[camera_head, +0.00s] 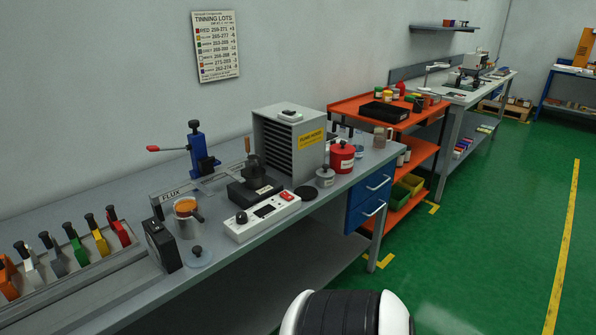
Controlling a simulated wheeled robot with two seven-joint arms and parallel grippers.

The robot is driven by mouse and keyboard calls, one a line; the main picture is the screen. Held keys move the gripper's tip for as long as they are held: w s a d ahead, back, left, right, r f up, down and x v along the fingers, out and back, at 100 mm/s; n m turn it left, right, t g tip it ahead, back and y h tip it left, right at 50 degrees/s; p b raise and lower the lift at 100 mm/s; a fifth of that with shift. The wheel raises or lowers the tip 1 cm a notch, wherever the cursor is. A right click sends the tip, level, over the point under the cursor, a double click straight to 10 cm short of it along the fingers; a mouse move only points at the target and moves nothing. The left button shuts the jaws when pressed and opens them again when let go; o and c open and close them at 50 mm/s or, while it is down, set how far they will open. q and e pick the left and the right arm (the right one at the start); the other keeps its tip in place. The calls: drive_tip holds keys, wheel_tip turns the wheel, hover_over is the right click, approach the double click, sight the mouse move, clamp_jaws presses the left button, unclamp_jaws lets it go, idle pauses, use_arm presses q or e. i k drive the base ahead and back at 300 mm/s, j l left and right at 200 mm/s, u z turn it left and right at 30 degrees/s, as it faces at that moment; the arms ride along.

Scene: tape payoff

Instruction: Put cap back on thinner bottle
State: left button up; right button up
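I cannot tell for sure which item is the thinner bottle, as no label naming it is readable. A red container (342,158) with a dark top stands at the right end of the grey bench. A small grey metal container (325,178) with a dark knob stands just in front of it. A flat black disc (306,194) lies on the bench to its left; I cannot tell whether it is a cap. Small items stand partly hidden behind the red container. Neither of my grippers is in view.
The bench (225,262) also holds a white control box (262,217), a grey louvred unit (290,145), a blue lever press (198,147), a metal pot (187,217) and several coloured-handled tools. An orange cart (420,145) stands beyond. The green floor (490,230) at right is clear.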

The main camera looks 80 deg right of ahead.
sight(358, 140)
drive_tip(key=z, duration=2.6)
